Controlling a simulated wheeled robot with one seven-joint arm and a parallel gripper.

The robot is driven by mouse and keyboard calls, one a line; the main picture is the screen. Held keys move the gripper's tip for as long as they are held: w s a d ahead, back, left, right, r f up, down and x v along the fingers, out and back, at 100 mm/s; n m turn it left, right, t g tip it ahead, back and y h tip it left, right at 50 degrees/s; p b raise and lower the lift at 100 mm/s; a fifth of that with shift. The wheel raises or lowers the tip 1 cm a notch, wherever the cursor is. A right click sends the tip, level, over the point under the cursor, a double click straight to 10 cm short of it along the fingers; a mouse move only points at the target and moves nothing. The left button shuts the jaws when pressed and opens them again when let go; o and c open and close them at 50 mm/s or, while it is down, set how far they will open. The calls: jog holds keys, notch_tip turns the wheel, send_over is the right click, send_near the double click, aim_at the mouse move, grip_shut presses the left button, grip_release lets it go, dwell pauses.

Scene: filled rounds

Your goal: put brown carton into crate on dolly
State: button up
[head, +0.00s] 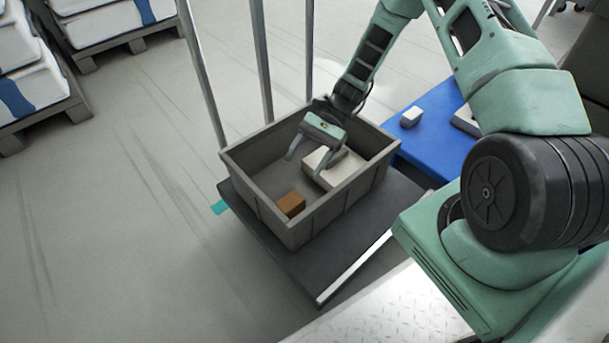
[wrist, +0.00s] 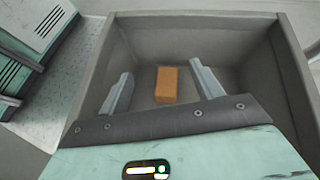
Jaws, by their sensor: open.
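The brown carton (head: 291,204) lies on the floor of the grey crate (head: 273,215), near its front left corner in the head view. The crate stands on the dark dolly (head: 290,262). My gripper (head: 309,164) is open and empty, over the crate. In the wrist view the brown carton (wrist: 166,85) shows on the crate floor between and beyond the two fingers of my gripper (wrist: 160,85), apart from both. A white box (head: 336,168) is also in the crate, partly hidden behind my gripper.
A blue surface (head: 437,138) right of the crate holds a small white box (head: 411,117) and another pale item (head: 466,120). The dolly's upright metal posts (head: 262,60) rise behind the crate. Loaded pallets (head: 110,38) stand at the upper left. The floor on the left is clear.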

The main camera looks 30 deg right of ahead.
jog(key=s+a+r+n+g+h, duration=0.1)
jog(key=s+a+r+n+h, duration=0.35)
jog(key=r, duration=0.45)
jog(key=s+a+r+n+t+h, duration=0.2)
jog(key=s+a+r+n+h, duration=0.1)
jog(key=s+r+n, duration=0.4)
jog(key=s+a+r+n+t+h, duration=0.3)
jog(key=s+a+r+n, duration=0.2)
jog(key=s, duration=0.5)
jog(key=shift+a+r+n, duration=0.4)
jog(key=shift+r+n, duration=0.85)
jog(key=shift+n, duration=0.5)
